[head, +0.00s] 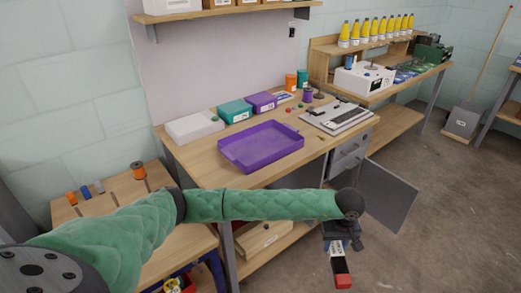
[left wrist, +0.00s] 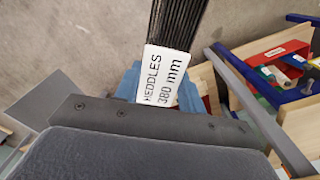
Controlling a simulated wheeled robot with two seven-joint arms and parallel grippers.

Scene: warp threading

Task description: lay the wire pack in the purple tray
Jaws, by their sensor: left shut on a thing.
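The purple tray (head: 260,148) lies empty on the wooden workbench in the head view. My left gripper (head: 340,238) is shut on the wire pack (head: 337,246), out in front of the bench's front edge and lower than its top. The pack hangs down from the gripper, and a red part shows at its lower end. In the left wrist view the pack (left wrist: 178,25) is a bundle of dark wires with a white label reading "HEDDLES 380 mm", between the blue fingers (left wrist: 162,98). The rest of the pack is hidden by the gripper. My right gripper is not in view.
A white box (head: 194,127), teal and purple boxes (head: 262,102) stand behind the tray. An open cabinet door (head: 388,193) sticks out below. A side table (head: 105,205) with spools stands at left.

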